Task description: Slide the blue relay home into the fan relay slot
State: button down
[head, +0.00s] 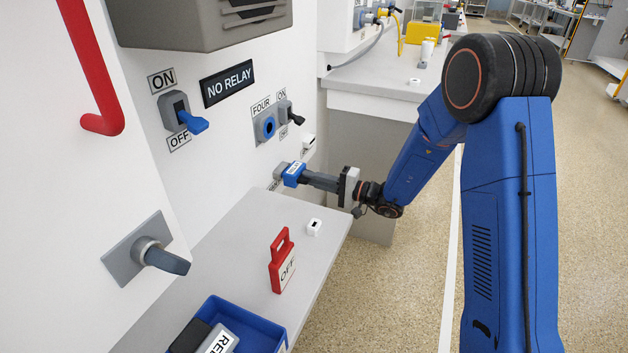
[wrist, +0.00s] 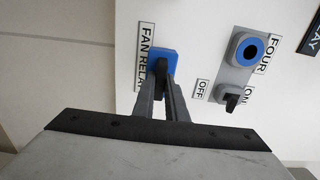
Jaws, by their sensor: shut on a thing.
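The blue relay (head: 292,176) is at the white panel, in front of a small grey housing (head: 281,168) that I take for the fan relay slot. My gripper (head: 304,178) is shut on the relay and reaches to it from the right. In the wrist view the blue relay (wrist: 172,57) shows between and around the fingertips (wrist: 160,70), right beside the FAN RELAY label (wrist: 144,58). The slot opening is hidden behind the relay, so I cannot tell how deep the relay sits.
A FOUR socket (head: 265,127) and an ON/OFF switch (head: 289,113) are on the panel above. On the shelf (head: 236,228) below stand a red OFF tag (head: 282,262), a small white block (head: 314,227) and a blue bin (head: 270,318). A display (head: 228,83) reads NO RELAY.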

jog(key=shift+w+a, duration=0.2)
jog(key=shift+a, duration=0.3)
jog(key=c, duration=1.7)
grip_release()
jog(key=v, duration=1.7)
jog(key=shift+s+d, duration=0.1)
jog(key=shift+d, duration=0.05)
